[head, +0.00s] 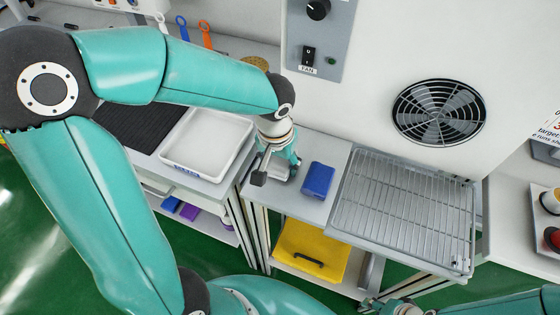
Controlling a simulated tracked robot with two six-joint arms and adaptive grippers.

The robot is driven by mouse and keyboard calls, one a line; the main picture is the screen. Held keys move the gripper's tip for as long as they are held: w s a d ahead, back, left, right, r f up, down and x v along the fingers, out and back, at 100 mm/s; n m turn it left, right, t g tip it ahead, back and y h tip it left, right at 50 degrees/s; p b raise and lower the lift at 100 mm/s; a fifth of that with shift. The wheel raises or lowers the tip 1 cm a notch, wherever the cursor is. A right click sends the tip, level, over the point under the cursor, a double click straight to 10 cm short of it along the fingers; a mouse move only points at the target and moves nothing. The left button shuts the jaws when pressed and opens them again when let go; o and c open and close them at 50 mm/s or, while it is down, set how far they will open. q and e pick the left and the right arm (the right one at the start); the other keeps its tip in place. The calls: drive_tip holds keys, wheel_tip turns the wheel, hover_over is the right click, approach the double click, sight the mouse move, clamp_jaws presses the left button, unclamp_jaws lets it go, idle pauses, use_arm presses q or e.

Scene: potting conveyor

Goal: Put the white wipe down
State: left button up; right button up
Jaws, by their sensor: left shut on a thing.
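My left gripper (272,176) points down over the narrow grey table, just right of the white tray. It is shut on a small pale thing, which looks like the white wipe (281,173). The fingers and wrist hide most of the wipe, and I cannot tell whether it touches the table top (304,205). My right gripper (388,308) shows only in part at the bottom edge, and its fingers are not clear.
A blue block (318,180) lies just right of the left gripper. A wire rack (405,205) stands further right, below a fan grille (438,112). A white tray (208,145) is to the left. A yellow case (312,248) sits on the lower shelf.

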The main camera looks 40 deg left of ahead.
sight(275, 167)
use_arm(q)
drive_tip(key=shift+f+b, duration=0.6)
drive_tip(key=shift+b, duration=0.15)
drive_tip(key=o, duration=1.3)
drive_tip(key=shift+o, duration=0.2)
drive_tip(key=shift+r+p, duration=0.35)
drive_tip(key=shift+p, duration=0.2)
wheel_tip(275, 167, up, 17)
drive_tip(key=s+p, duration=0.1)
drive_tip(key=s, duration=0.1)
drive_tip(key=shift+d, duration=0.1)
